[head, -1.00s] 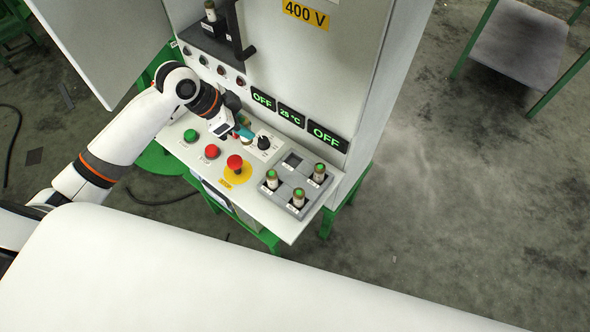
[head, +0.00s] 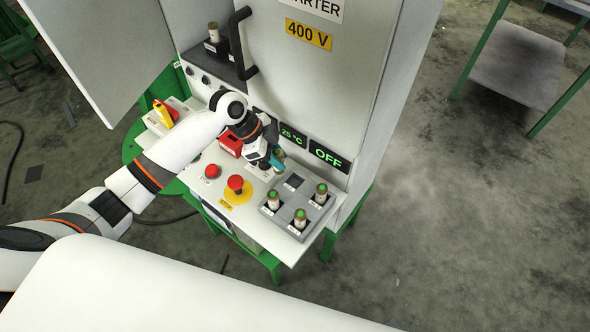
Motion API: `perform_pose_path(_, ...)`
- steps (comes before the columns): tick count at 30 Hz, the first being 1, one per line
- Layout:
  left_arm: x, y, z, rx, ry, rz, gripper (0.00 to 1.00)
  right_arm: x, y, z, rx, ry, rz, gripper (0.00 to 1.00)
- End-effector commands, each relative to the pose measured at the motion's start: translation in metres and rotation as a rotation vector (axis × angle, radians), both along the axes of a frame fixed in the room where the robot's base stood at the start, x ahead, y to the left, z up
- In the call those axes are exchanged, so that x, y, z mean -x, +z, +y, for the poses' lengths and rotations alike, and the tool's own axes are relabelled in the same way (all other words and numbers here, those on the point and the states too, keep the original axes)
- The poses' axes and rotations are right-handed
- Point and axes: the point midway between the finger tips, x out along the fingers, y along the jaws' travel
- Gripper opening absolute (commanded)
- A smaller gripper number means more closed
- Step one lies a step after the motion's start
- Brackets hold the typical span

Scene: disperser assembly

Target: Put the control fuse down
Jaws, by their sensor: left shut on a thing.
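My left gripper (head: 275,163) points down over the sloped panel, just behind the grey fuse tray (head: 283,215). It is shut on a small piece with a green end, seemingly the control fuse (head: 280,153); the fingers and wrist hide most of it. My right gripper is not in view.
A red mushroom button (head: 235,184) on a yellow disc and a smaller red button (head: 212,171) stand left of the tray. The cabinet with the OFF display (head: 328,156) rises behind. Another fuse (head: 213,32) stands in a black holder at upper left.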

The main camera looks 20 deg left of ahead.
Motion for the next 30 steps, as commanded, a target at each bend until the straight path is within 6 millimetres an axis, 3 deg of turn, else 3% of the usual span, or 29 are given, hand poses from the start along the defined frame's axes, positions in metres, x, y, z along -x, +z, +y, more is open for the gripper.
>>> perform_pose_path(6,-0.011,0.002,-0.046,0.003,-0.002,-0.001,0.03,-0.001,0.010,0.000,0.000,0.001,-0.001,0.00)
perform_pose_path(9,-0.010,-0.018,-0.043,-0.001,0.003,0.005,0.03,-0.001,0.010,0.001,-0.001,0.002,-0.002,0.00)
perform_pose_path(22,-0.010,-0.065,-0.043,-0.001,0.001,0.002,0.03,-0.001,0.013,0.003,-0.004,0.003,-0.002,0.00)
perform_pose_path(30,-0.010,-0.071,-0.042,-0.001,0.000,-0.001,0.03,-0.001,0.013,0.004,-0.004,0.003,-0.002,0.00)
